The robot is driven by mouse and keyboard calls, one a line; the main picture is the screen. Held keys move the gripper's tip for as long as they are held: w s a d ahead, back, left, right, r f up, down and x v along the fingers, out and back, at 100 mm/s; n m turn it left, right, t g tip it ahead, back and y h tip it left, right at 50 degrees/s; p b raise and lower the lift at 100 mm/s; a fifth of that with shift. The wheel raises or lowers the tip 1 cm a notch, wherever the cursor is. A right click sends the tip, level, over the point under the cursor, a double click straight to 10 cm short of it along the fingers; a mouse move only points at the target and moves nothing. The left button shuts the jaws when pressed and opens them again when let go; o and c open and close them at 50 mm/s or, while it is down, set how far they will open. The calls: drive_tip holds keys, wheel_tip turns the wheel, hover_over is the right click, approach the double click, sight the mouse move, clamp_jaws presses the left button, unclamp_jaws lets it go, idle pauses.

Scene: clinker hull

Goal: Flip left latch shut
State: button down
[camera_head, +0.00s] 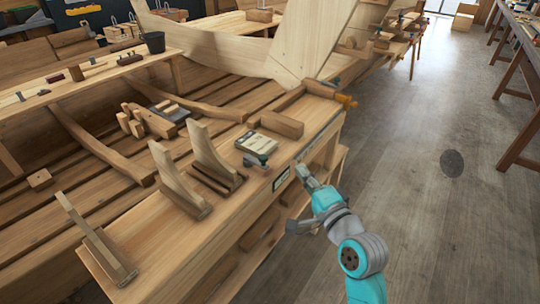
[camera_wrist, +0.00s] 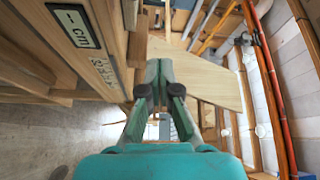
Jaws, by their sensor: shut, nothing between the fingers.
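My gripper (camera_head: 305,174) is beside the front edge of the workbench (camera_head: 160,250) in the head view, close to a small framed plate (camera_head: 281,179) on that edge. In the wrist view my gripper (camera_wrist: 159,72) has its green fingers together, with nothing held. The plate, marked "1 cm" (camera_wrist: 74,25), is at the upper left of the wrist view, apart from the fingers. No latch can be clearly made out in either view, so whether the left latch is open or shut cannot be told.
A small dark clamp-like tool (camera_head: 256,160) and a pale block (camera_head: 257,144) lie on the bench near the edge. Upright wooden brackets (camera_head: 208,155) stand to their left. An orange-handled tool (camera_head: 346,101) juts from the far end.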

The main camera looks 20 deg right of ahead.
idle(0.3)
drive_tip(key=shift+w+a, duration=0.8)
drive_tip(key=shift+w, duration=0.55)
drive_tip(key=shift+w+a, duration=0.8)
drive_tip(key=shift+w, duration=0.6)
drive_tip(key=shift+w+a, duration=0.8)
drive_tip(key=shift+w, duration=0.55)
